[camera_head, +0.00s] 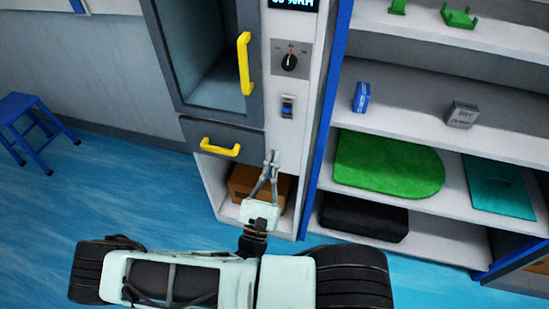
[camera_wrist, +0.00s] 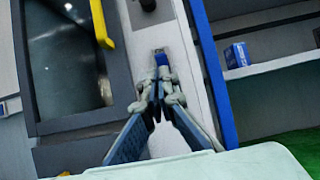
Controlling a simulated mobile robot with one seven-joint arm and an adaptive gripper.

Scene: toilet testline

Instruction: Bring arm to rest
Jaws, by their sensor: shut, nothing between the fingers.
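My gripper (camera_head: 270,158) is shut and empty in the head view, in front of the white panel of a grey cabinet. In the wrist view my gripper (camera_wrist: 158,90) has its fingertips together, just below a blue rocker switch (camera_wrist: 161,58) in line with it. In the head view the switch (camera_head: 287,106) shows above the fingertips. I cannot tell whether the fingertips touch the panel. My arm reaches forward from my base.
The cabinet has a door with a yellow handle (camera_head: 244,63), a drawer with a yellow handle (camera_head: 220,147) and a dial (camera_head: 289,62). A shelf unit with a green mat (camera_head: 388,166) and boxes stands right. A blue stool (camera_head: 30,125) stands left on open floor.

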